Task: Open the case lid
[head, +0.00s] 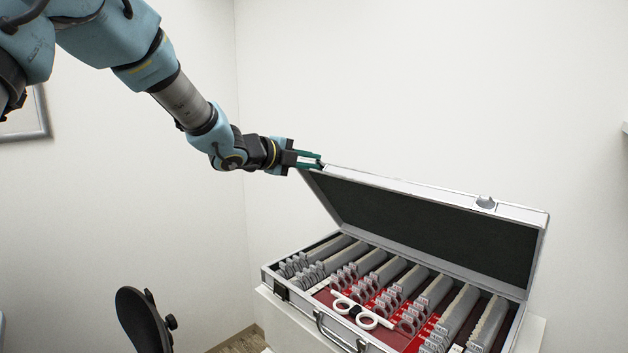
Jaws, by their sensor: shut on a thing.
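A silver case (313,301) with a dark-lined lid (425,220) stands at the lower right of the head view. The lid is raised and tilted up from the case body, with its silver rim and a latch (486,202) along the top edge. My gripper (320,161) is at the lid's upper left corner, with its teal fingers shut on the rim there. The exact contact at the fingertips is small and hard to make out. Inside the case are rows of grey lenses (385,275) on a red bed and a white trial frame (362,311).
The case rests on a white stand (283,312) near the room's corner. A black object with a knob (143,318) stands at the lower left. A framed picture (39,115) hangs on the left wall. The space above the lid is clear.

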